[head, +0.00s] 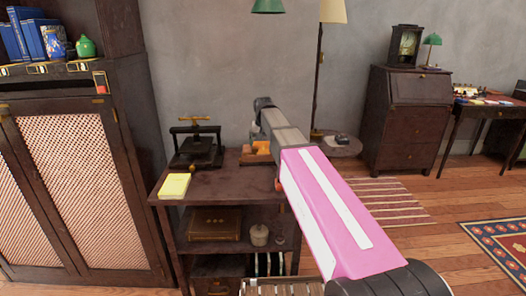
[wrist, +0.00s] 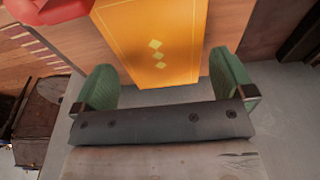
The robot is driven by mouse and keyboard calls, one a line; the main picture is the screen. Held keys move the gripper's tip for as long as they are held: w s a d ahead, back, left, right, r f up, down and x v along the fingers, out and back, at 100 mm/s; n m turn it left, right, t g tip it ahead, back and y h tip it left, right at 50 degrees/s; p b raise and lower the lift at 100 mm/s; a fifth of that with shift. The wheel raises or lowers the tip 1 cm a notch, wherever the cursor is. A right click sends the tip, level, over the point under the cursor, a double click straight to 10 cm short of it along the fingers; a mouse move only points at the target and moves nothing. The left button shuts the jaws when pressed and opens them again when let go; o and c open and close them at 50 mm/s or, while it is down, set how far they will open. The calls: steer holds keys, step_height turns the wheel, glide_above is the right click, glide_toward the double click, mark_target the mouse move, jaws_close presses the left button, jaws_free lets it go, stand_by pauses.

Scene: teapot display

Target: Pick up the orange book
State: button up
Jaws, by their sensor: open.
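The orange book (wrist: 155,40) shows in the wrist view with a thin border line and several pale diamonds on its cover. Its lower edge appears between the two green finger pads, with a gap at each side. My gripper (wrist: 165,83) is open and holds nothing. In the head view, an orange patch that looks like the book (head: 262,148) shows at the back right of the dark wooden table (head: 225,186), partly hidden by my arm. The fingertips are hidden in that view, and I cannot tell how deep the book sits between the pads.
A black press (head: 197,145) with a brass handle and a yellow pad (head: 174,186) stand on the table's left part. A tall cabinet (head: 75,190) stands left of it. A lamp (head: 320,70) and a small round table (head: 336,146) are behind. The grey wall is close behind.

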steer(key=shift+w+f, duration=0.2)
steer(key=shift+f, duration=1.25)
steer(key=c, duration=0.6)
steer(key=shift+r, duration=0.1)
steer(key=shift+c, duration=0.2)
